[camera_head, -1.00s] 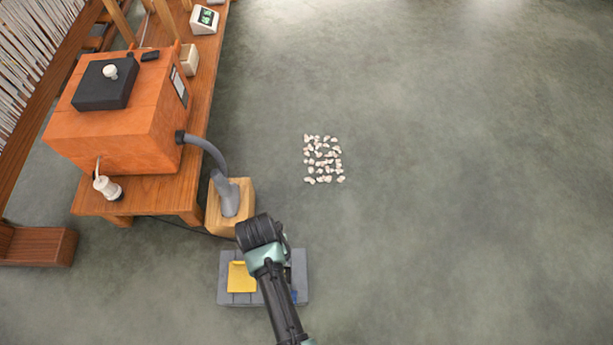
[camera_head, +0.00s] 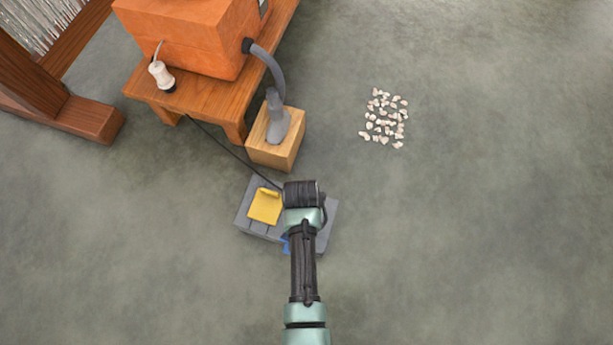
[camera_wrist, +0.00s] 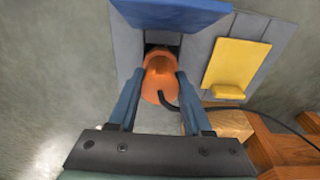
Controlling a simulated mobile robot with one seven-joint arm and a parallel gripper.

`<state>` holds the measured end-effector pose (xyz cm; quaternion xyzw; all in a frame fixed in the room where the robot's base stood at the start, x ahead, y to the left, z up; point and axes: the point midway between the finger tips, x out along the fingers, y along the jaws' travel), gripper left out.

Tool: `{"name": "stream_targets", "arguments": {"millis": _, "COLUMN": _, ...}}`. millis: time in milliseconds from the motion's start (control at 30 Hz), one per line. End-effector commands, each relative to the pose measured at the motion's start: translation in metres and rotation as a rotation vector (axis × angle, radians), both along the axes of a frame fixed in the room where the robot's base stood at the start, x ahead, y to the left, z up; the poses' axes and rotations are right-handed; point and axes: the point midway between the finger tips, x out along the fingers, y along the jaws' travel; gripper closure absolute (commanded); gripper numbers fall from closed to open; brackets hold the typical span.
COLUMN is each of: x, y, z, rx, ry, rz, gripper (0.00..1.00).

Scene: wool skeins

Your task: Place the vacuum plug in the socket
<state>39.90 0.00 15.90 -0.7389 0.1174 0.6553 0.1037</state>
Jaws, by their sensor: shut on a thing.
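An orange plug (camera_wrist: 158,72) with a black cable (camera_wrist: 215,105) shows in the wrist view. My gripper (camera_wrist: 160,82) is shut on it, one blue-grey finger on each side. Beyond the plug is a grey socket block (camera_wrist: 200,50), also on the floor in the head view (camera_head: 247,222). It has a yellow flap (camera_wrist: 236,62) and a blue flap (camera_wrist: 172,12). A dark opening (camera_wrist: 163,38) lies below the blue flap, partly hidden by the plug. I cannot tell whether the plug touches the opening. In the head view my wrist covers the plug and part of the block.
A wooden box (camera_head: 285,155) with a grey hose nozzle (camera_head: 277,125) stands just behind the block. The orange vacuum housing (camera_head: 185,40) sits on a wooden bench (camera_head: 205,98) at upper left. The cable (camera_head: 220,145) runs from the bench. Pale bits (camera_head: 385,118) lie on otherwise open floor.

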Motion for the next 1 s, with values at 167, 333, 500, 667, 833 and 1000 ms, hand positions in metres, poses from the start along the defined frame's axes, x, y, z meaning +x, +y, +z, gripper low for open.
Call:
{"name": "stream_targets", "arguments": {"millis": 167, "x": 0.001, "y": 0.000, "z": -0.001, "rx": 0.000, "ry": -0.002, "rz": 0.000, "gripper": 1.00}}
{"name": "stream_targets", "arguments": {"millis": 333, "x": 0.001, "y": 0.000, "z": -0.003, "rx": 0.001, "ry": -0.001, "rz": 0.000, "gripper": 1.00}}
{"name": "stream_targets", "arguments": {"millis": 500, "x": 0.001, "y": 0.000, "z": -0.004, "rx": 0.000, "ry": -0.002, "rz": 0.001, "gripper": 0.29}}
{"name": "stream_targets", "arguments": {"millis": 667, "x": 0.001, "y": 0.000, "z": -0.004, "rx": 0.001, "ry": -0.001, "rz": 0.001, "gripper": 0.21}}
{"name": "stream_targets", "arguments": {"millis": 833, "x": 0.001, "y": 0.000, "z": -0.003, "rx": 0.000, "ry": -0.001, "rz": 0.001, "gripper": 0.21}}
{"name": "stream_targets", "arguments": {"millis": 1000, "x": 0.000, "y": 0.000, "z": 0.011, "rx": -0.001, "ry": -0.002, "rz": 0.001, "gripper": 0.21}}
